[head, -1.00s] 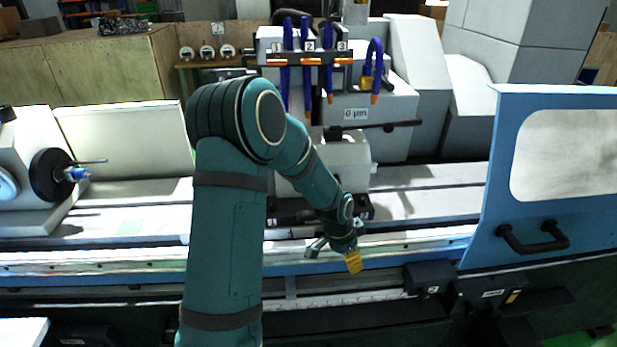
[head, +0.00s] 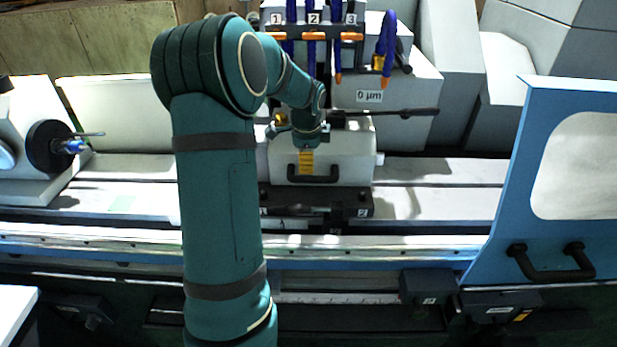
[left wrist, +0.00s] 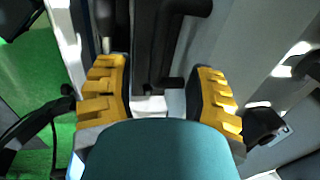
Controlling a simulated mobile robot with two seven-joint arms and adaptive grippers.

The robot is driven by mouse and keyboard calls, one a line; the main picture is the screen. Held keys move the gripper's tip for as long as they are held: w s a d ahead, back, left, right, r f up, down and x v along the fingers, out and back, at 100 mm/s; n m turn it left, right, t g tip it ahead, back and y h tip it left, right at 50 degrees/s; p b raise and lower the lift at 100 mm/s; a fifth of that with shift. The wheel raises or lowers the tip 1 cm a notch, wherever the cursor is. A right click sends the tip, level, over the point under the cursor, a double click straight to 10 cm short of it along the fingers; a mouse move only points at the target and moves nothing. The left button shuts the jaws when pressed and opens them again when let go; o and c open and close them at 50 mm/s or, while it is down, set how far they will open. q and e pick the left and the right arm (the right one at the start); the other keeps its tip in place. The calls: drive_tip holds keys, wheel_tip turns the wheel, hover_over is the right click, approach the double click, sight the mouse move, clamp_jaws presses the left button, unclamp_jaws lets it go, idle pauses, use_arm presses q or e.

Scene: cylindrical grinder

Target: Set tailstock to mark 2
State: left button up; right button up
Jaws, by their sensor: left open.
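A light-grey block with a black front handle (head: 313,178), which looks like the tailstock (head: 347,160), stands mid-table behind a black strip (head: 315,198). The strip bears a mark 1 at its left end and a mark 2 (head: 362,212) at its right end. My left gripper (head: 306,162) hangs in front of the block, just above the handle; contact cannot be told. In the left wrist view my left gripper (left wrist: 160,92) has its yellow fingers wide apart, with a dark bar (left wrist: 157,45) showing between and beyond them. My right gripper is not in view.
A blue door (head: 510,190) with a black handle stands at the right. The workhead with a dark disc (head: 48,147) is at the left. Orange-tipped blue hoses (head: 388,40) and a black lever (head: 405,112) are behind. Bare table (head: 440,200) lies right of the block.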

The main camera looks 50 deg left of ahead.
sight(307, 177)
use_arm(q)
drive_tip(key=f, duration=0.2)
drive_tip(key=a+f, duration=0.1)
drive_tip(key=f, duration=0.2)
drive_tip(key=w+f, duration=0.1)
drive_tip(key=f, duration=0.2)
drive_tip(key=shift+a+f, duration=0.15)
drive_tip(key=shift+f, duration=0.1)
clamp_jaws()
